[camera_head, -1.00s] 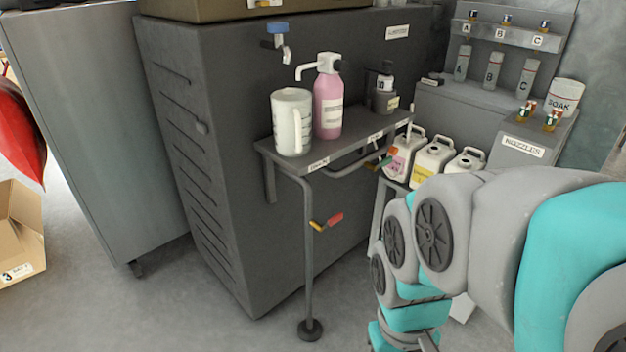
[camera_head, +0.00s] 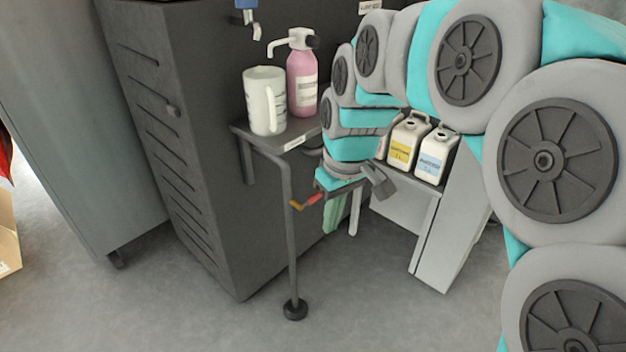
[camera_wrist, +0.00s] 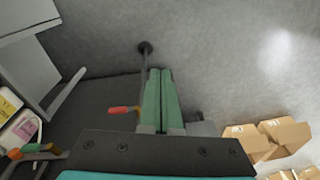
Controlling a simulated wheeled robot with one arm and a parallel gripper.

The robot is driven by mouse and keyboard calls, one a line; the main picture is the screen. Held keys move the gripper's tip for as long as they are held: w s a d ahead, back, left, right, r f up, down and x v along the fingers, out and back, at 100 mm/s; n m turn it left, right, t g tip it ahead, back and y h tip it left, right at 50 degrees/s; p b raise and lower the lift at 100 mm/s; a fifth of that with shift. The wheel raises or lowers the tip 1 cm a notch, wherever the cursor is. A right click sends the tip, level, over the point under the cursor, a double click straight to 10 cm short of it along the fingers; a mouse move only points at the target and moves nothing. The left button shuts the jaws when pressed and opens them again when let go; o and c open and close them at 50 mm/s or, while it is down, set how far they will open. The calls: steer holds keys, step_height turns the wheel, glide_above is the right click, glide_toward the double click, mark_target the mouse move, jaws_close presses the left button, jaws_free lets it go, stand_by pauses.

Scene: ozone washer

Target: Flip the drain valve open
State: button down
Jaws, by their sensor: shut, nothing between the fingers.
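A valve lever (camera_head: 306,202) with a red grip and a yellow end sits on the vertical drain pipe (camera_head: 291,240) below the shelf. In the wrist view its red grip (camera_wrist: 125,110) shows just left of my fingers, pointing left; its other end is hidden. My gripper (camera_head: 331,228) points down, its green fingers shut and empty, just right of the red grip in the head view. I cannot tell whether they touch it. The fingers (camera_wrist: 160,72) run alongside the pipe in the wrist view. A second lever, orange and green (camera_wrist: 30,149), is at the wrist view's left edge.
A white jug (camera_head: 264,102) and a pink pump bottle (camera_head: 302,84) stand on the shelf (camera_head: 262,139) above the lever. White canisters (camera_head: 407,140) stand on a rack at right. Floor (camera_head: 370,290) is open around the pipe's round foot (camera_head: 295,309). Cardboard boxes (camera_wrist: 285,136) show in the wrist view.

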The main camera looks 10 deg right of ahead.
mark_target(315, 193)
steer(key=w+d+r+n+t, duration=0.2)
steer(key=w+d, duration=0.1)
steer(key=w, duration=1.3)
steer(key=shift+w+d+y, duration=0.2)
steer(key=shift+w+y, duration=0.2)
steer(key=x, duration=1)
steer(key=shift+w+d+f, duration=0.1)
steer(key=shift+d, duration=0.05)
